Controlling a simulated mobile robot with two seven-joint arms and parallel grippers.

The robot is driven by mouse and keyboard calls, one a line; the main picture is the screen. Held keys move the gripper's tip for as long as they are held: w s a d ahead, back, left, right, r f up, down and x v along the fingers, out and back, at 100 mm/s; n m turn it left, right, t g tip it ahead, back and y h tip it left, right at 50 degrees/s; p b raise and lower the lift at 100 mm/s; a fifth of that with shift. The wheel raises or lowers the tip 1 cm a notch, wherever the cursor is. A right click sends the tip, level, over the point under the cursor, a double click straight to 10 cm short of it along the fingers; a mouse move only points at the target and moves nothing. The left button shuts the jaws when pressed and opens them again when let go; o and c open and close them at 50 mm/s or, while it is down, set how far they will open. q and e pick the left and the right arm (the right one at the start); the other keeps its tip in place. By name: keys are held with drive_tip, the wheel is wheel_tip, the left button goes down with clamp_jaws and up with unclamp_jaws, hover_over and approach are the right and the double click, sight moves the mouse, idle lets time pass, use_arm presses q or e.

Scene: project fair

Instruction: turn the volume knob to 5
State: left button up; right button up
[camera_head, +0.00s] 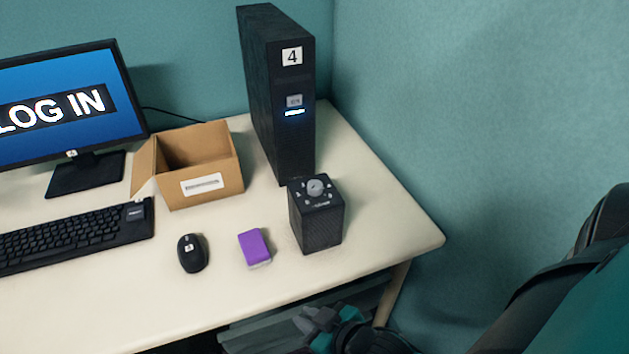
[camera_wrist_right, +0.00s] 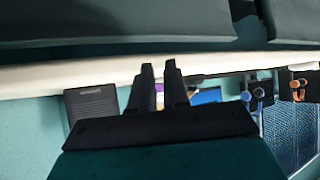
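The volume knob (camera_head: 315,187) is a small grey round dial on top of a black box-shaped speaker (camera_head: 321,228), near the right end of the desk. Marks ring the knob, but they are too small to read, so I cannot tell its setting. My right gripper (camera_head: 318,320) is below and in front of the desk's front edge, well apart from the speaker. In the right wrist view its two dark fingers (camera_wrist_right: 160,72) stand with a narrow gap and nothing held between them. My left gripper is not in view.
A black computer tower (camera_head: 280,110) marked 4 stands behind the speaker. A purple-and-white block (camera_head: 254,247) and a mouse (camera_head: 192,253) lie left of it. An open cardboard box (camera_head: 205,187), keyboard (camera_head: 75,235) and monitor (camera_head: 60,110) are farther left. The desk (camera_head: 385,225) is bare right of the speaker.

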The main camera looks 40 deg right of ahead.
drive_tip(key=o, duration=0.7)
drive_tip(key=r+g+p, duration=0.1)
drive_tip(key=r, duration=0.2)
drive_tip(key=s+r+g+p, duration=0.1)
drive_tip(key=r, duration=0.2)
drive_tip(key=s+d+r+n+g+p, duration=0.1)
drive_tip(key=r+g, duration=0.1)
drive_tip(key=r, duration=0.1)
drive_tip(key=shift+s+h, duration=0.2)
drive_tip(key=shift+h, duration=0.1)
drive_tip(key=shift+o, duration=0.4)
drive_tip(key=r+n, duration=0.1)
drive_tip(key=a+r+n+g, duration=0.1)
drive_tip(key=n, duration=0.1)
drive_tip(key=r+n+g+p, duration=0.1)
drive_tip(key=shift+w+a+r+n, duration=0.3)
drive_tip(key=shift+w+a, duration=0.1)
drive_tip(key=n+g+h, duration=0.1)
drive_tip(key=n+g, duration=0.3)
drive_tip(key=n, duration=2.1)
approach(315, 184)
wheel_tip(315, 184, down, 9)
drive_tip(key=shift+w+a+r, duration=0.1)
drive_tip(key=shift+w+a, duration=0.05)
drive_tip(key=shift+c, duration=0.2)
drive_tip(key=c, duration=1)
